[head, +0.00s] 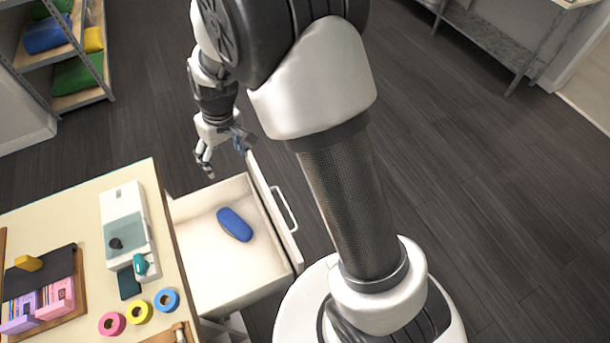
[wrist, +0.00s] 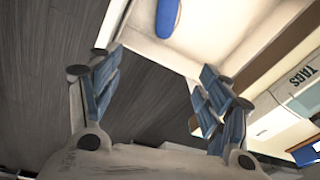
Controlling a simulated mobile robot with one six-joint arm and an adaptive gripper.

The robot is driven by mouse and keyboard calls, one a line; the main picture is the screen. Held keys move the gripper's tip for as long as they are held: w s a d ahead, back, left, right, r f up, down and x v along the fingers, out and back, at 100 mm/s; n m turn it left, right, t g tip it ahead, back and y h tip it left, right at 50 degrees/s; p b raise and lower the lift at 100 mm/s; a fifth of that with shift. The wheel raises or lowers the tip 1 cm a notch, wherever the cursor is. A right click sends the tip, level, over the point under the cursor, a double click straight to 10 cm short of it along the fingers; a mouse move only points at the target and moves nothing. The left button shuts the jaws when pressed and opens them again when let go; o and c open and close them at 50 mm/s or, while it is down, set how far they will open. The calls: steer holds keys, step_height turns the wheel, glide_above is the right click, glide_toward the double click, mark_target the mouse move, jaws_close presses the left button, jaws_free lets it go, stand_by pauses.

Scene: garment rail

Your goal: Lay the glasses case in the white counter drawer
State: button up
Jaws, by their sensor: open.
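A blue oblong glasses case (head: 235,224) lies flat on the floor of the white counter drawer (head: 205,278), towards the drawer's front. The drawer is pulled out from the counter. My gripper (head: 224,168) is open and empty at the drawer's far side edge, apart from the case. In the wrist view, my gripper's blue-padded fingers (wrist: 155,90) are spread wide. The case (wrist: 167,17) shows at the top of that view, partly cut off, inside the drawer (wrist: 185,50).
The counter top (head: 80,215) holds a white box (head: 125,215), several coloured tape rolls (head: 139,312) and a dark tray (head: 45,280) with pink and purple boxes. A shelf rack (head: 65,50) stands at the back left. Dark floor is clear at right.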

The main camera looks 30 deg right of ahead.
steer(key=s+d+r+m+t, duration=0.1)
steer(key=s+d+r, duration=0.2)
steer(key=s+r, duration=0.6)
steer(key=s+d+r+m+t, duration=0.15)
steer(key=s+d+r, duration=0.25)
steer(key=s+r, duration=0.5)
steer(key=s+d+r+h, duration=0.1)
steer(key=s, duration=0.7)
steer(key=shift+d+r+m+t, duration=0.2)
steer(key=shift+d+m+t, duration=0.15)
steer(key=shift+d+t, duration=0.1)
